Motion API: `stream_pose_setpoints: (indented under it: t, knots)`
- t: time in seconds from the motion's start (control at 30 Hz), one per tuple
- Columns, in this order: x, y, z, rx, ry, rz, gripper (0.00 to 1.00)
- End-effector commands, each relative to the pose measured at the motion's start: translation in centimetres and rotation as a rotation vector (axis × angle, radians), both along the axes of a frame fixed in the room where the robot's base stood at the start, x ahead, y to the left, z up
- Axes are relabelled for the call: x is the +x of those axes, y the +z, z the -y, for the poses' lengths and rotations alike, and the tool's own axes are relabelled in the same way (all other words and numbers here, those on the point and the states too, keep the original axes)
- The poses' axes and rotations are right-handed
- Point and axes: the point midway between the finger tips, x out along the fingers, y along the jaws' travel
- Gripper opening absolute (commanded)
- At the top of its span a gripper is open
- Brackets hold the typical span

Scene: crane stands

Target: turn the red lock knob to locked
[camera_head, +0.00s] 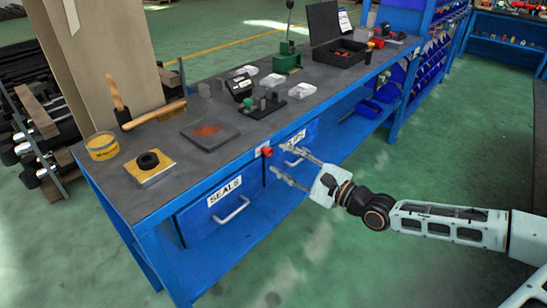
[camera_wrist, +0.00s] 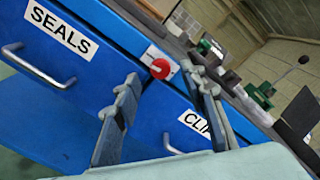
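The red lock knob (camera_head: 267,152) sits on the front edge of the blue workbench, between two drawers. In the wrist view the red lock knob (camera_wrist: 160,69) is round, on a pale plate (camera_wrist: 172,66), and shows between and beyond my fingertips. My gripper (camera_head: 277,160) is open and empty in front of the knob, with its fingers pointing at the bench front. In the wrist view my gripper (camera_wrist: 164,82) has its two fingers well apart, and neither visibly touches the knob. I cannot read the knob's lock setting.
The SEALS drawer (camera_head: 212,213) and its handle (camera_head: 232,211) are left of the knob. The CLIPS drawer handle (camera_wrist: 184,150) juts out on the other side, close to my fingers. Tools and boxes stand on the bench top (camera_head: 225,162). The green floor (camera_head: 300,250) in front is clear.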

Motion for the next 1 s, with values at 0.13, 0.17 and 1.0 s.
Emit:
stream_pose_setpoints:
  t: [0.13, 0.17, 1.0]
  knots:
    - [1.3, -0.1, -1.9, -0.001, 0.003, -0.001, 0.38]
    - [1.5, -0.1, -2.1, -0.001, 0.003, -0.001, 0.38]
    - [2.5, -0.1, -3.2, -0.002, 0.0, -0.001, 0.03]
